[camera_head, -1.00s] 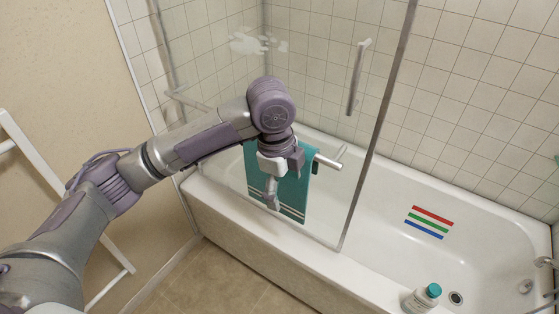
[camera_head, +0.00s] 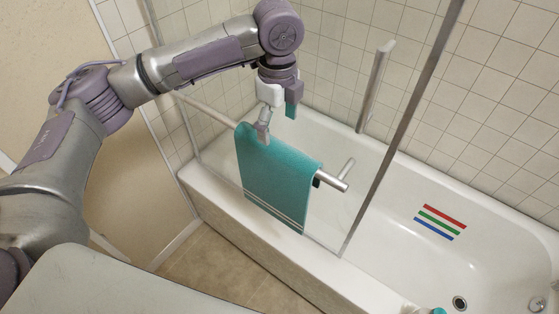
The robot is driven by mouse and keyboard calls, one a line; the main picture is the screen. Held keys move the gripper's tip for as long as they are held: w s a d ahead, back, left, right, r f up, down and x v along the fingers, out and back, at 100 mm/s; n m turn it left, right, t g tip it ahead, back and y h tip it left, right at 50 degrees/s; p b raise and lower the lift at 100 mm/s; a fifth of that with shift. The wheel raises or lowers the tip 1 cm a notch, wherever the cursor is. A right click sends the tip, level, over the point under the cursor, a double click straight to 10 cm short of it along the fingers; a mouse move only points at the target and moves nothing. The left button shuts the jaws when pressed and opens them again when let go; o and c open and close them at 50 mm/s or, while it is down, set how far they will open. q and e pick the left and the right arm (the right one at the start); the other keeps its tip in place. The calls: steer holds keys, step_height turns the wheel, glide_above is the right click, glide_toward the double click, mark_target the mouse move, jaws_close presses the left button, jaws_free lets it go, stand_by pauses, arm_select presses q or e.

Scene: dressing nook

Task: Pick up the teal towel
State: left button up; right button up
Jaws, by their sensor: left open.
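The teal towel (camera_head: 272,180) hangs over a metal towel bar (camera_head: 331,181) on the glass bath screen. It has pale stripes near its lower edge. My left gripper (camera_head: 277,121) is open, pointing down at the towel's upper edge. Its nearer finger overlaps the top of the towel in the picture, and the other finger is farther back over the tub side. I cannot tell whether the near finger touches the cloth. My right gripper is not in view.
The white bathtub (camera_head: 385,225) lies behind and right of the screen, with red, green and blue strips (camera_head: 441,222) inside. A vertical handle (camera_head: 374,87) and the screen's metal edge (camera_head: 399,130) stand right of the gripper. A teal bottle cap (camera_head: 438,311) shows at the bottom edge.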

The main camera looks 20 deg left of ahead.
mark_target(277, 143)
arm_select(q)
steer(key=f, duration=0.3)
steer(key=f+p, duration=0.1)
steer(key=f, duration=0.1)
steer(key=shift+s+f, duration=0.2)
steer(key=shift+s, duration=0.15)
steer(key=shift+w+f, duration=0.1)
steer(key=shift+f, duration=0.15)
step_height(277, 143, down, 4)
steer(key=shift+a+f+p, duration=0.1)
steer(key=shift+a+p, duration=0.05)
steer(key=shift+p, duration=0.95)
steer(key=shift+f, duration=0.5)
steer(key=c, duration=1.4)
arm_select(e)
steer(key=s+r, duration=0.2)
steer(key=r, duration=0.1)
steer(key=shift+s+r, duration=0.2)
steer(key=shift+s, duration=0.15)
